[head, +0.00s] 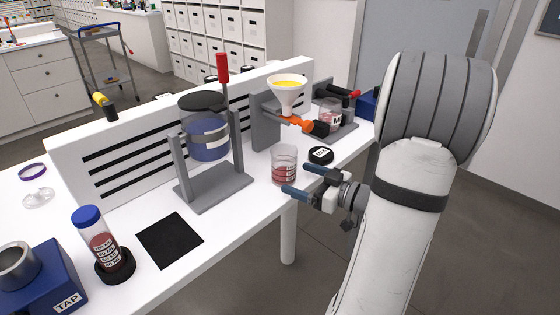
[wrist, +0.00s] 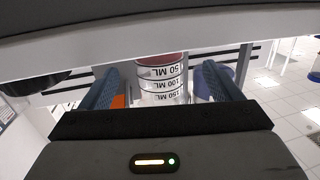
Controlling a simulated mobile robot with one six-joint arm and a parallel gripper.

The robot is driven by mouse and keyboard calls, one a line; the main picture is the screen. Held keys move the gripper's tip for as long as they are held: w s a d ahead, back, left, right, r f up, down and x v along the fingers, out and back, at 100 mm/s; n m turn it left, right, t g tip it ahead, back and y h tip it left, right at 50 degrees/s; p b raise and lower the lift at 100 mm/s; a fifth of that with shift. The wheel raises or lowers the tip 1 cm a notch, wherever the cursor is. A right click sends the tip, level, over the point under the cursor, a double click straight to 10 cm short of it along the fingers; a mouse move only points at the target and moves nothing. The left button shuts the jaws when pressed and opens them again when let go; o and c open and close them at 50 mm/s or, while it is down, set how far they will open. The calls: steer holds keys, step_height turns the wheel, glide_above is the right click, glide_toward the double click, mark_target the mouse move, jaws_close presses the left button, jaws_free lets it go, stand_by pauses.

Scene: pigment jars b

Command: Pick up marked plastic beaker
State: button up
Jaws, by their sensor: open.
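The marked beaker (head: 284,168) is clear plastic with reddish contents. It stands upright on the white bench near its front edge. In the wrist view the beaker (wrist: 162,85) shows black bands reading 50, 100 and 150 ML, upside down. My gripper (head: 297,179) is open and level beside it, with blue fingers pointing at it. In the wrist view the fingers (wrist: 158,80) lie on either side of the beaker, with a gap at each side. I cannot tell how deep between the fingers the beaker is.
A black lid (head: 320,155) lies right of the beaker. A funnel (head: 287,95) with yellow powder stands behind it, above an orange clamp (head: 295,122). Another jar (head: 331,116) stands further right. A blue-filled vessel on a grey stand (head: 214,192) is to the left, beside a black mat (head: 170,240).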

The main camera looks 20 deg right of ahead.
mark_target(277, 167)
steer(key=x, duration=0.5)
steer(key=r+x, duration=0.1)
steer(key=x, duration=0.1)
steer(key=shift+w+a, duration=0.15)
steer(key=shift+w, duration=0.2)
steer(key=c, duration=1.1)
